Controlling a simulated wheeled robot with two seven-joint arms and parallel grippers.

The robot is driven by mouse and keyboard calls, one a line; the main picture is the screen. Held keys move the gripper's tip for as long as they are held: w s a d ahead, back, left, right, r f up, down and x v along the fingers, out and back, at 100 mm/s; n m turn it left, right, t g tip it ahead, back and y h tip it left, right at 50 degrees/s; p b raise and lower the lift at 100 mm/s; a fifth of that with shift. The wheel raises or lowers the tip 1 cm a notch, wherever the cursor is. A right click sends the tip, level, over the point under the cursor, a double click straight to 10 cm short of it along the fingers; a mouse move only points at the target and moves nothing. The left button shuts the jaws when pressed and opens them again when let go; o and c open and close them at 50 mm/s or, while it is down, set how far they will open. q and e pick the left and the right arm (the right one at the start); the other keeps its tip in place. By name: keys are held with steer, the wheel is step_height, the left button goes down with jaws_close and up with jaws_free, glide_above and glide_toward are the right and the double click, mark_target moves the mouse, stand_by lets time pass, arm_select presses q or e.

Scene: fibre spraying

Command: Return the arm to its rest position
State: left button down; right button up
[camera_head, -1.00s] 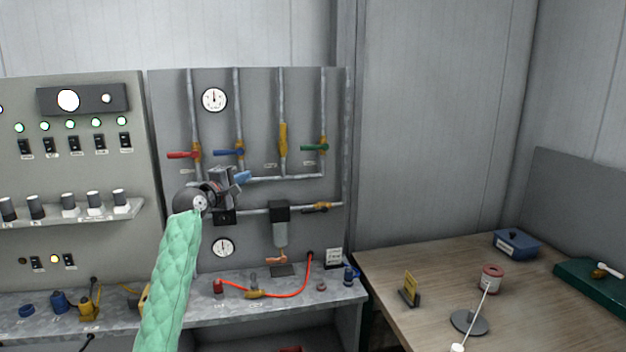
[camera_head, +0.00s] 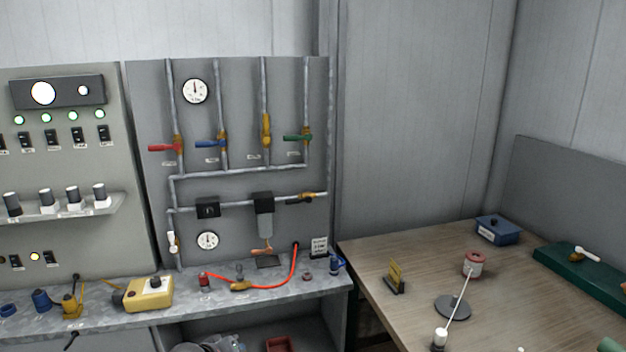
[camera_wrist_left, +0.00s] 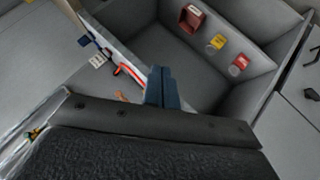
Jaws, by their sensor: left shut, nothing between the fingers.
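My left gripper (camera_head: 236,343) shows at the bottom edge of the head view, low in front of the bench, and is partly cut off by the frame. In the left wrist view its blue fingers (camera_wrist_left: 162,88) are together with nothing between them. They are clear of the things around. My right gripper is not in view.
A pipe panel (camera_head: 225,120) with valves and gauges stands behind the metal bench (camera_head: 325,284). A yellow box (camera_head: 149,294) and a red hose (camera_head: 270,287) lie on the bench. Below is a red bin (camera_head: 279,345). A wooden table (camera_head: 415,260) stands right.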

arm_select(q)
steer(key=s+a+f+m+g+y, duration=0.15)
steer(key=s+f, duration=0.25)
steer(key=s, duration=0.8)
steer(key=s+f+m+g+y, duration=0.1)
steer(key=s+f+m+g, duration=0.2)
steer(key=s, duration=0.9)
steer(key=s+f+m+g+y, duration=0.15)
steer(key=s+f, duration=0.25)
steer(key=s, duration=0.7)
step_height(320, 180, down, 22)
steer(key=w+d+g, duration=0.1)
steer(key=w, duration=0.1)
steer(key=s+f, duration=0.4)
steer(key=f, duration=0.7)
steer(key=s+d+f, duration=0.1)
steer(key=s+f, duration=0.3)
steer(key=f, duration=0.8)
steer(key=shift+m+g+h, duration=0.3)
steer(key=shift+m+g, duration=0.1)
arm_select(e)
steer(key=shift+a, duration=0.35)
arm_select(q)
steer(key=shift+w+d, duration=0.1)
